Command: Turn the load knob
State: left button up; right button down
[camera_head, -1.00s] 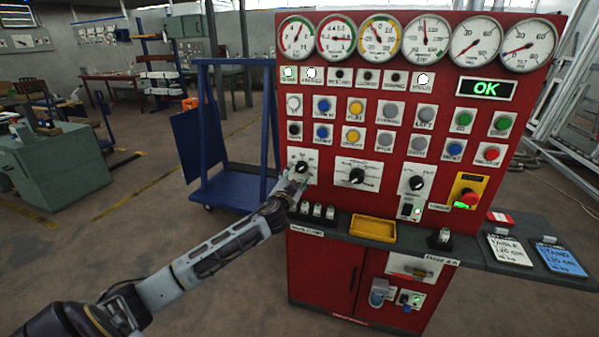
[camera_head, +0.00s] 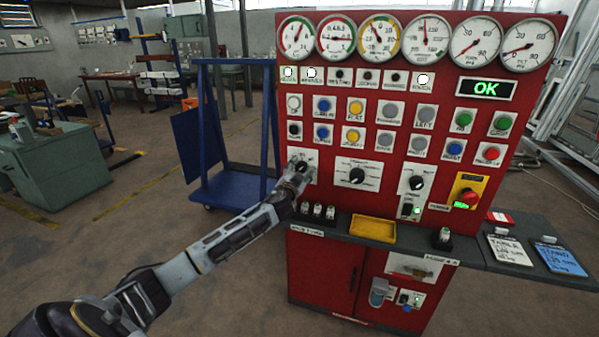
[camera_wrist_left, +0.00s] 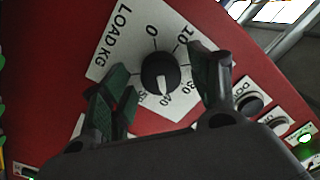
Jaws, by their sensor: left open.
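The load knob (camera_wrist_left: 160,72) is black and round with a white pointer mark. It sits on a white plate marked LOAD KG (camera_wrist_left: 123,42), and its pointer faces roughly the 40 mark in the left wrist view. My left gripper (camera_head: 299,170) is at this plate on the left of the red panel and largely covers the knob in the head view. In the left wrist view its two dark green fingers stand apart, one on each side of the knob. Contact with the knob cannot be told. My right gripper is not in view.
The red panel (camera_head: 340,205) carries gauges, buttons, a middle dial (camera_head: 356,175) and a right dial (camera_head: 416,183). A dark ledge with a yellow tray (camera_head: 373,229) and small dark blocks (camera_head: 317,210) juts out below. A blue cart (camera_head: 232,188) stands left of the panel.

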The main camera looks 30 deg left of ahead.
pick_arm(q)
jog(key=shift+c, duration=0.2)
jog(key=c, duration=1)
jog(key=shift+m, duration=0.5)
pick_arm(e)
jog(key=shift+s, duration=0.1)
pick_arm(q)
jog(key=shift+m, duration=0.3)
jog(key=m+p, duration=0.1)
jog(key=m, duration=0.2)
jog(key=shift+m, duration=0.5)
jog(key=shift+p, duration=0.3)
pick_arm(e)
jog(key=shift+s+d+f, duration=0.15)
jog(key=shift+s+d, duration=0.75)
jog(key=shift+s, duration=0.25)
